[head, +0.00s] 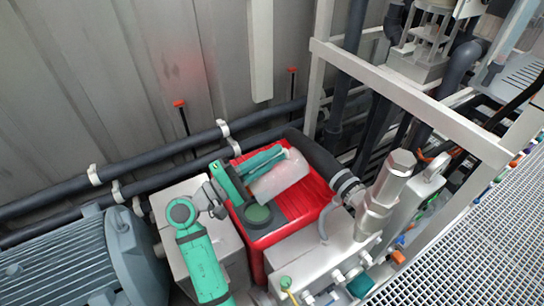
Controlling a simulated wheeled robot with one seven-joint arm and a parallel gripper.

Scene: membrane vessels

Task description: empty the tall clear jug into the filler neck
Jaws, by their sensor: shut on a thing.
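My gripper (275,162) is shut on the tall clear jug (281,177), with its green fingers along the jug's upper left side. The jug looks pale and translucent and is tilted well over, above the red box (320,191). I cannot make out its mouth, or whether liquid is in it or running out. I cannot pick out the filler neck for certain; my wrist and the jug cover part of the red box's top.
A ribbed grey motor (75,262) stands at the left. A metal fitting (385,195) with a dark hose (322,160) stands close right of the red box. A pale frame (410,105) rises behind it. Dark pipes (150,152) run along the wall. Grating (470,245) lies at right.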

